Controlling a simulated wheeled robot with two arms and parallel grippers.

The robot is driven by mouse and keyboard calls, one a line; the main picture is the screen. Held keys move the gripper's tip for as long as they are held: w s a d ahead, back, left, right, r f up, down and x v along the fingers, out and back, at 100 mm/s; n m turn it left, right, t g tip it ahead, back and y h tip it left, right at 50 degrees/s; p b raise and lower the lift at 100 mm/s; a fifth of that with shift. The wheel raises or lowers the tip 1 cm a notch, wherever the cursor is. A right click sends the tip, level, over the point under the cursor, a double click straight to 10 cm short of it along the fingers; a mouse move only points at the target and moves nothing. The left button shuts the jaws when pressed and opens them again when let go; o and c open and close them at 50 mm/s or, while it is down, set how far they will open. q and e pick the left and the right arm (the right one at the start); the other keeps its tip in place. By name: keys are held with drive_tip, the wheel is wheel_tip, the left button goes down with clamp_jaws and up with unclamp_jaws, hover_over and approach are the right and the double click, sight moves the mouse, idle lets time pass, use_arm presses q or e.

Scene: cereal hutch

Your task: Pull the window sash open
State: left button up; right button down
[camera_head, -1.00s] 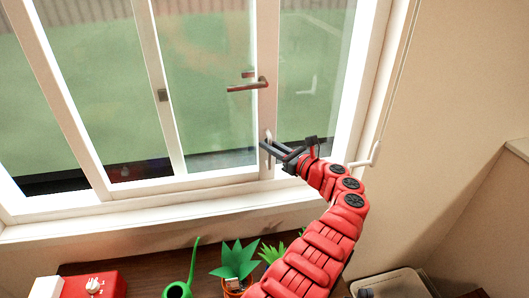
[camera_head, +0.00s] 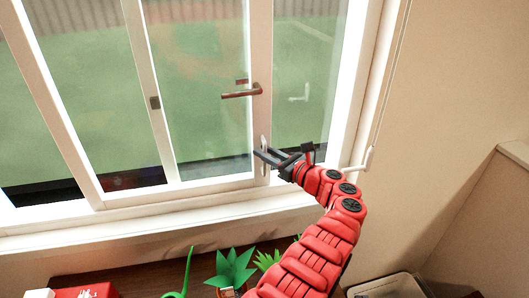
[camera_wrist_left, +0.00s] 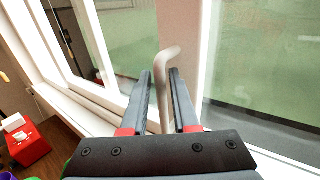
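The window sash (camera_head: 261,45) has a white stile with a dark lever handle (camera_head: 242,91) and, lower down, a pale upright pull handle (camera_head: 264,157). My left gripper (camera_head: 266,156) reaches this pull handle from the lower right. In the left wrist view my dark fingers (camera_wrist_left: 162,100) stand apart, one on each side of the pale handle bar (camera_wrist_left: 154,95), whose top bends to the right. My right gripper is not in view.
A white sill (camera_head: 130,222) runs below the window. Below it stand a green-leaved plant (camera_head: 232,270), a green watering can (camera_head: 183,280) and a red box (camera_head: 88,291). A pale bin (camera_head: 392,286) is at lower right. A white hook-shaped handle (camera_head: 367,160) is on the right frame.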

use_arm(q)
drive_tip(key=b+v, duration=0.2)
drive_tip(key=v, duration=1.5)
drive_tip(key=shift+b, duration=0.35)
